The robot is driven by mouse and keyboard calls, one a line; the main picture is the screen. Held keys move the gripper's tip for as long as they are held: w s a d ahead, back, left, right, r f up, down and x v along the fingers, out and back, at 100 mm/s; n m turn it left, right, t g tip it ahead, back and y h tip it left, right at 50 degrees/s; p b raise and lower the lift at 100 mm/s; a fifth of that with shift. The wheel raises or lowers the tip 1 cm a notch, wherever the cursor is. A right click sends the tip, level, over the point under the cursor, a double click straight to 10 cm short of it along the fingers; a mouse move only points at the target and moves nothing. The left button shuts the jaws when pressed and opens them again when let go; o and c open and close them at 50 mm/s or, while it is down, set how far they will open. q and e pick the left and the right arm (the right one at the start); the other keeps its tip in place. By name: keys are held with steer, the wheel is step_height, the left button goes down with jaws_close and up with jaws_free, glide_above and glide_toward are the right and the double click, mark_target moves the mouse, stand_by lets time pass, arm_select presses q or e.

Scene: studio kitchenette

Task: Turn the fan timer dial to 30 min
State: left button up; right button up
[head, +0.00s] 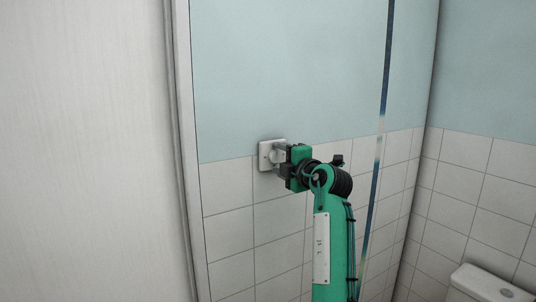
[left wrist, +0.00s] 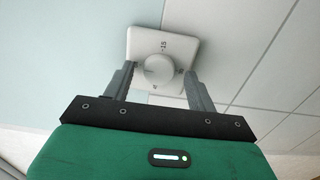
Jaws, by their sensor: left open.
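The fan timer is a white square plate (head: 264,150) on the wall, at the top edge of the tiles, with a round pale dial (left wrist: 158,68) on it. In the left wrist view the plate (left wrist: 176,45) carries a printed 15 above the dial; another small mark below the dial is too small to read. I cannot tell the dial's setting. My left gripper (head: 279,157) is at the plate, its open fingers on either side of the dial in the left wrist view; I cannot tell whether they touch it. The right gripper is not in view.
A pale door or panel (head: 80,150) fills the left side, with a frame edge beside it. White tiles (head: 227,236) cover the lower wall and blue paint the upper. A white cistern (head: 490,285) stands at lower right. The wall around the timer is clear.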

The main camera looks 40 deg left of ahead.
arm_select(q)
steer(key=shift+w+a, duration=0.1)
steer(key=shift+r, duration=0.1)
steer(key=shift+c, duration=0.5)
steer(key=c, duration=0.9)
